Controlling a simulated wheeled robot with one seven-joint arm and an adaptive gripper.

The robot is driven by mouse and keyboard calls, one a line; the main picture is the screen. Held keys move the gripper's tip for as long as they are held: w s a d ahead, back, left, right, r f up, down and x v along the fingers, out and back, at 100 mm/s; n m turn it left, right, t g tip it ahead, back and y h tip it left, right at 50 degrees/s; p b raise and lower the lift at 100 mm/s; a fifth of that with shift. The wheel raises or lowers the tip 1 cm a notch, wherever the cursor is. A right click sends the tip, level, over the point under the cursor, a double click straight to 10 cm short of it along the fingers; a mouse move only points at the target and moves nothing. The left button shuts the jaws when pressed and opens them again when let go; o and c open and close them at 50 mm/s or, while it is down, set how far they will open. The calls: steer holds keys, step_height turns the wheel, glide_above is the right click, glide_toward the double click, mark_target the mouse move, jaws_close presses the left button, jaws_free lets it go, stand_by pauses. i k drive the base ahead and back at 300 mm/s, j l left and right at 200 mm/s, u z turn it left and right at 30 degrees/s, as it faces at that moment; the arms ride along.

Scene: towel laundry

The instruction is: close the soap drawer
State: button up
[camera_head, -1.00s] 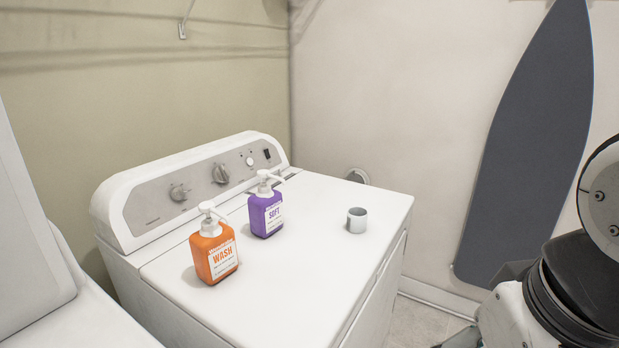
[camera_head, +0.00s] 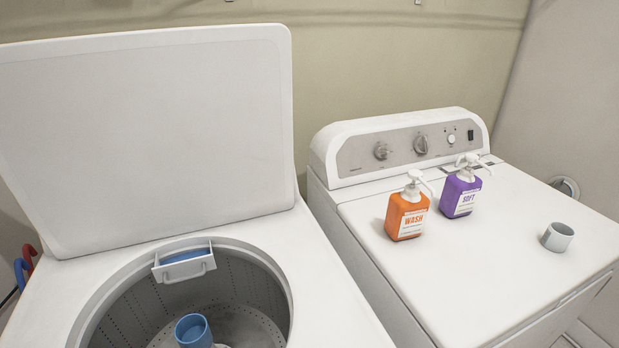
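The soap drawer (camera_head: 185,267) is a small white tray with a handle at the back rim of the open washer (camera_head: 330,300). It is pulled out over the drum opening, and blue shows inside it. The washer lid (camera_head: 150,130) stands raised behind it. My gripper is not in view.
An orange WASH pump bottle (camera_head: 407,215), a purple SOFT pump bottle (camera_head: 461,194) and a small white cup (camera_head: 557,237) stand on the closed machine (camera_head: 470,270) at the right. A blue-topped post (camera_head: 193,330) rises in the drum (camera_head: 250,300). Red and blue hoses (camera_head: 27,264) show at the far left.

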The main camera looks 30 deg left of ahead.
mark_target(190, 266)
steer(key=u, duration=1.7)
